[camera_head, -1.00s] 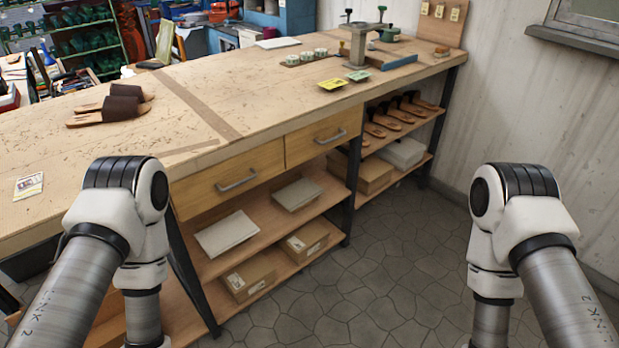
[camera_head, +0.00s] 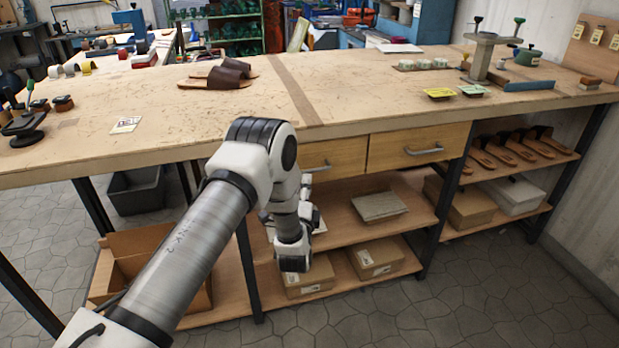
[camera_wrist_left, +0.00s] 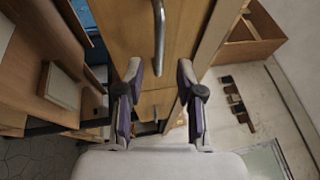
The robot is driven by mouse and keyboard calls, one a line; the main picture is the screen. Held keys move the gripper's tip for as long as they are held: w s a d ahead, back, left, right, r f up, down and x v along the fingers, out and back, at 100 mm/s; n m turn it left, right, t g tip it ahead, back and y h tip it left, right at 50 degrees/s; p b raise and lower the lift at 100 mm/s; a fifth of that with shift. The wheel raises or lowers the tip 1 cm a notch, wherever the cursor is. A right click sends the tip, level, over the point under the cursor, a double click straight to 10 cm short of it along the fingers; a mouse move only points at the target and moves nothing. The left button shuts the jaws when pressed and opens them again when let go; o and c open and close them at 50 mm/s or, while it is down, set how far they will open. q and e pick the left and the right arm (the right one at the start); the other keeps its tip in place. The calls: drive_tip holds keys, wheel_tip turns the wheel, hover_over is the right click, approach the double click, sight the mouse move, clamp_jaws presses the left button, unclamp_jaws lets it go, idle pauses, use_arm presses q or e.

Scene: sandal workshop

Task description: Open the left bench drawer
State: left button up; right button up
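The left bench drawer (camera_head: 340,157) has a wooden front that looks flush with the bench, so it is shut. Its metal bar handle (camera_head: 318,167) is partly hidden by my left arm. In the left wrist view, which is turned on its side, the drawer front (camera_wrist_left: 130,28) and its handle (camera_wrist_left: 159,35) are at the top centre. My left gripper (camera_wrist_left: 160,72) is open, its two fingers on either side of the handle's line, with nothing held. In the head view my left forearm and wrist hide its fingers. My right gripper is out of view.
The right drawer (camera_head: 420,147) is shut beside it. Open shelves below hold boxes (camera_head: 376,257) and a pale flat item (camera_head: 379,206). Sandals (camera_head: 222,74) lie on the bench top (camera_head: 190,110). A dark bin (camera_head: 137,190) stands below at left. Floor is free at front right.

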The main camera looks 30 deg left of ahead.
sight(308, 172)
use_arm(q)
drive_tip(key=x, duration=0.6)
drive_tip(key=shift+w+a, duration=0.2)
clamp_jaws()
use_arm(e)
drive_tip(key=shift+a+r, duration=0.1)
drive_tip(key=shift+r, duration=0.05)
use_arm(q)
drive_tip(key=shift+s, duration=0.1)
